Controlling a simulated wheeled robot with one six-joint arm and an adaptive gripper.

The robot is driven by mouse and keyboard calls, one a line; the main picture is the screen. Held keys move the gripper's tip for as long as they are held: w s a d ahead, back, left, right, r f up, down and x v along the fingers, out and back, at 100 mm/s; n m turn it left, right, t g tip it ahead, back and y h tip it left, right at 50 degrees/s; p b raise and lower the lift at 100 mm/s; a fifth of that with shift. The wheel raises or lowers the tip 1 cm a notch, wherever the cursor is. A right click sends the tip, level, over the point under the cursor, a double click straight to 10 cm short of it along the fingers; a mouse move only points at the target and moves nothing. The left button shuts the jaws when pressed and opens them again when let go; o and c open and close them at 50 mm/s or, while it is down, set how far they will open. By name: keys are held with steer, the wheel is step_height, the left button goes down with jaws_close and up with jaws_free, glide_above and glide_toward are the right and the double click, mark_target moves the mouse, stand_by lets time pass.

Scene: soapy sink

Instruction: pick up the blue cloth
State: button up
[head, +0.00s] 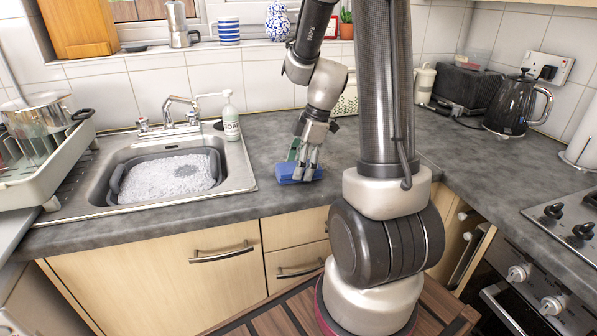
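The blue cloth (285,174) lies in a small folded-looking heap on the grey worktop, to the right of the sink. My gripper (306,174) points down at it from above. Its fingertips are at the right part of the cloth and hide some of it. I cannot tell whether the fingers are closed on the cloth or only around or in front of it. The cloth looks to be resting on the worktop. A small green thing (293,150) shows just behind the cloth, partly hidden by the gripper.
The sink (245,178) holds a grey basin of suds (165,177). A soap bottle (231,118) stands at its back right corner. A dish rack (45,172) with glasses and a pot is at the left. A kettle (510,106) stands at the right. Worktop around the cloth is mostly clear.

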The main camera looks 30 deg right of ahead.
steer(key=shift+c, duration=1.4)
step_height(320, 180, up, 10)
steer(key=shift+o, duration=1.2)
steer(key=shift+c, duration=0.7)
steer(key=shift+d, duration=0.15)
